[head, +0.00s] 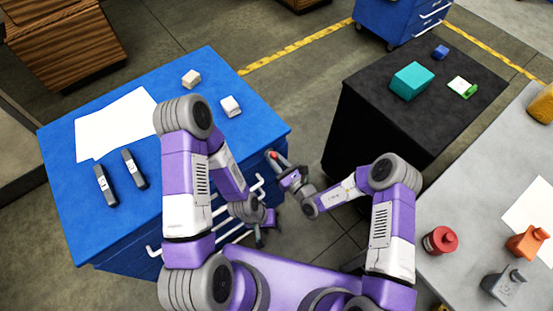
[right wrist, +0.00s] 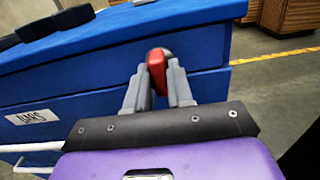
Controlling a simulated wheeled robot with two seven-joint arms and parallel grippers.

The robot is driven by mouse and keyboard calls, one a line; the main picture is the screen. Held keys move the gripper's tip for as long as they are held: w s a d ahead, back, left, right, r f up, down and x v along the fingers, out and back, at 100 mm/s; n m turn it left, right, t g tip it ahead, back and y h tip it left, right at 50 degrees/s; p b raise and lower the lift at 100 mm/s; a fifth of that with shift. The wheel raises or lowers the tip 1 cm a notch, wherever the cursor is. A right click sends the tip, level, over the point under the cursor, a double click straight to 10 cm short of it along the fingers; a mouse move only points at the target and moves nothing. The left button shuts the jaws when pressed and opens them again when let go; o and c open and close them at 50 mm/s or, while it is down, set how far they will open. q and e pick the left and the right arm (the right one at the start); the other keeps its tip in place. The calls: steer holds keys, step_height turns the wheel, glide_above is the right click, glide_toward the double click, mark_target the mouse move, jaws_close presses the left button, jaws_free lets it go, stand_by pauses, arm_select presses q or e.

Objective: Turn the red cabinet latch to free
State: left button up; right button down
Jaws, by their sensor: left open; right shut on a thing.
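The red latch (right wrist: 156,68) is on the upper part of the blue cabinet's front, between the two fingers of my right gripper (right wrist: 158,80) in the right wrist view. In the head view the red latch (head: 273,155) shows as a small red spot at the cabinet's right corner, with my right gripper (head: 279,164) on it. My right gripper is shut on the latch. My left gripper (head: 262,233) is open and empty, lower down in front of the drawer handles. Part of the latch is hidden by the fingers.
The blue cabinet (head: 60,160) has white drawer handles and a label (right wrist: 33,117) reading "BARS". On its top lie white sheets (head: 112,120), two dark bars and two pale blocks. A black cabinet (head: 365,95) stands to the right, and a grey table (head: 450,205) with bottles at far right.

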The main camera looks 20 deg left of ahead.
stand_by(0.4)
steer(key=c, duration=1.1)
jaws_free()
steer(key=p+v, duration=0.1)
steer(key=v, duration=0.6)
steer(key=shift+s+d, duration=0.15)
steer(key=shift+d, duration=0.1)
